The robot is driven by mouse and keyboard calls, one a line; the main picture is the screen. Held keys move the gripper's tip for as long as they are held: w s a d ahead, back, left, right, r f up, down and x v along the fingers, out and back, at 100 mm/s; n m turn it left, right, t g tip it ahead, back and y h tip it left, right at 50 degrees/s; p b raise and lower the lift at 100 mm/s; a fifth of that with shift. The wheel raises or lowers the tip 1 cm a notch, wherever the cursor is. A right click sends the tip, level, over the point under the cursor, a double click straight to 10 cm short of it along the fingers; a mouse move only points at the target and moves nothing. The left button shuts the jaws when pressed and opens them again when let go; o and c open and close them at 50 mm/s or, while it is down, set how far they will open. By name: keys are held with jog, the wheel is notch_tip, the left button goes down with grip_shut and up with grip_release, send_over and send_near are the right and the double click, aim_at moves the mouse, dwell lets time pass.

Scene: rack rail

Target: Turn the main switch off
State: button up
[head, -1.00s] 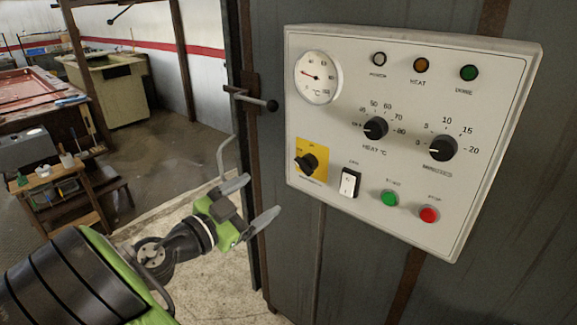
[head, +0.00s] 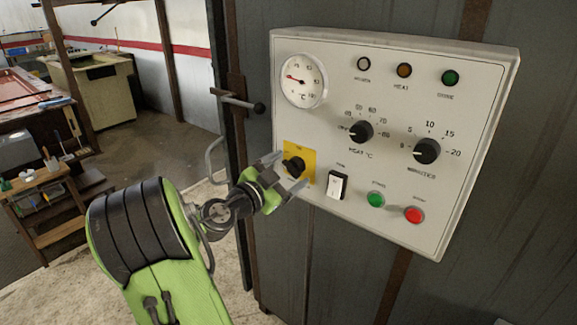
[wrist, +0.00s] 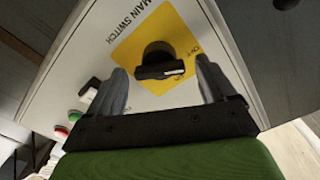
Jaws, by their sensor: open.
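The main switch (head: 293,166) is a black rotary knob on a yellow plate (head: 309,156) at the lower left of the white control panel (head: 440,90). The words "MAIN SWITCH" show beside the yellow plate (wrist: 132,55). My gripper (head: 282,172) is open at the switch, one finger on each side of the knob. It also shows in the wrist view (wrist: 165,85), with gaps between fingers and knob.
Right of the switch are a white rocker switch (head: 337,186), a green button (head: 376,199) and a red button (head: 414,215). Two dials and a round gauge (head: 303,80) are above. A door handle (head: 240,102) sticks out to the left of the panel.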

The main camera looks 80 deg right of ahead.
jog(key=shift+s+d, duration=0.2)
jog(key=shift+d, duration=0.2)
jog(key=c, duration=1.1)
jog(key=shift+o, duration=0.2)
jog(key=n+b, duration=0.1)
jog(key=n, duration=0.1)
jog(key=shift+n, duration=0.4)
jog(key=shift+w+r+n+b, duration=0.1)
jog(key=shift+n+b, duration=0.1)
jog(key=shift+n, duration=0.55)
jog(key=shift+r+n+b, duration=0.1)
jog(key=shift+n+b, duration=0.05)
jog(key=shift+n, duration=0.6)
